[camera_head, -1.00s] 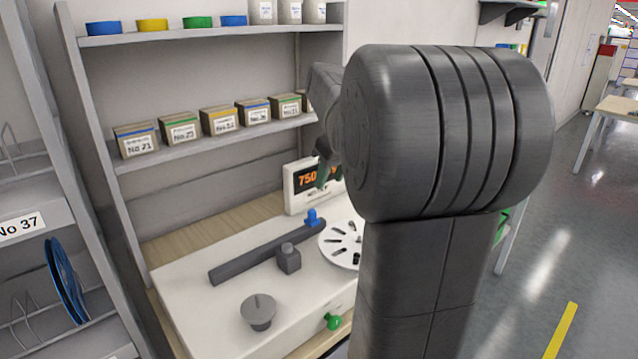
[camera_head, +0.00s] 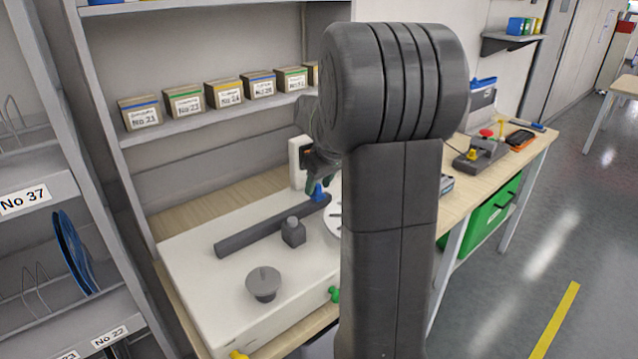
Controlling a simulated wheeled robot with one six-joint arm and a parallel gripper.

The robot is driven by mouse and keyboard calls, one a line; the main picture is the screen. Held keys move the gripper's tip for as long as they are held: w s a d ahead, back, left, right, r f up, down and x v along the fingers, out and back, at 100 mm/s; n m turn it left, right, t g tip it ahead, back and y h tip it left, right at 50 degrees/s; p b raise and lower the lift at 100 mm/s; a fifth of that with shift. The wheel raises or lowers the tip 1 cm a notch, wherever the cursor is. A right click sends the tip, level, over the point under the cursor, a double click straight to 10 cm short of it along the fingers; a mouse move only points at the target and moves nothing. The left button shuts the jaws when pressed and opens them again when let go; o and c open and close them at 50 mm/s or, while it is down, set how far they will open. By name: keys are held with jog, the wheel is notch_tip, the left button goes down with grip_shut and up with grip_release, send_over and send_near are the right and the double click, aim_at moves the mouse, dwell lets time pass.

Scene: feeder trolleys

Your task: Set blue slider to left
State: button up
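The blue slider (camera_head: 318,194) sits near the right end of a dark grey rail (camera_head: 262,230) on the white panel (camera_head: 205,290). My gripper (camera_head: 314,182) is right above the slider and overlaps its top in this view. A dark greenish fingertip shows just left of the slider. I cannot tell whether the gripper touches the slider, or whether it is open or shut. My own arm hides the rest of the hand and the right part of the panel.
A grey block (camera_head: 293,232) stands just in front of the rail and a grey round knob (camera_head: 263,284) nearer the front. A green knob (camera_head: 334,294) is on the panel's front. A display (camera_head: 298,165) stands behind, partly hidden. A shelf of boxes (camera_head: 183,101) is above.

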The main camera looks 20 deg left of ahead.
jog(key=shift+f, duration=0.1)
grip_shut()
jog(key=shift+a, duration=0.1)
